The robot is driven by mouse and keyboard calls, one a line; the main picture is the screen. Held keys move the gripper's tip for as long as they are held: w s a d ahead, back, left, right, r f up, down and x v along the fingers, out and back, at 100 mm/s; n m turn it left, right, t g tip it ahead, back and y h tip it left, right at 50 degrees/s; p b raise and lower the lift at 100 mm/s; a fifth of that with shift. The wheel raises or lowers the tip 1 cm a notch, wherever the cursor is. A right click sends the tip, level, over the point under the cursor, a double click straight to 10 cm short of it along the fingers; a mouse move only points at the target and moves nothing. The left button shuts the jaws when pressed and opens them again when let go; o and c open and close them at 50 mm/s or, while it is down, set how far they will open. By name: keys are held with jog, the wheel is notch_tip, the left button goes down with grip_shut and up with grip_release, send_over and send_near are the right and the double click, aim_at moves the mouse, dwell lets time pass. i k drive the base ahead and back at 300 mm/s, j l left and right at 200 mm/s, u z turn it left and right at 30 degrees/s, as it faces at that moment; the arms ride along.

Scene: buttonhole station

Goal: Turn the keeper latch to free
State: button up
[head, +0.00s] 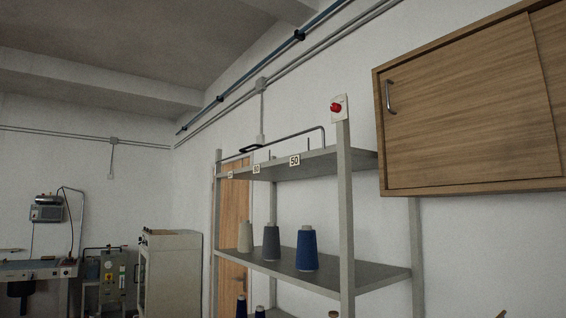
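No part in the head view can be surely told as the keeper latch. A red round knob (336,107) sits on a pale plate at the top of the shelf rack's front post. A grey rail (290,131) runs along the rack's top shelf, with a dark handle-like piece (250,149) near its far end; its detail is too small to tell. My gripper is not in view.
The grey shelf rack (345,200) holds thread cones, including a blue cone (307,250) and a dark grey cone (271,243). A wooden wall cabinet (470,110) juts out at right. A pale cabinet (170,275) and workstation equipment (110,275) stand at left.

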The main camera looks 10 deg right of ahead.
aim_at(335, 107)
jog(key=l+z, duration=0.15)
jog(key=z, duration=0.25)
jog(key=l+z, duration=0.2)
jog(key=z, duration=0.15)
jog(key=l+z, duration=0.2)
jog(key=z, duration=0.2)
jog(key=l+z, duration=0.2)
jog(key=z, duration=0.15)
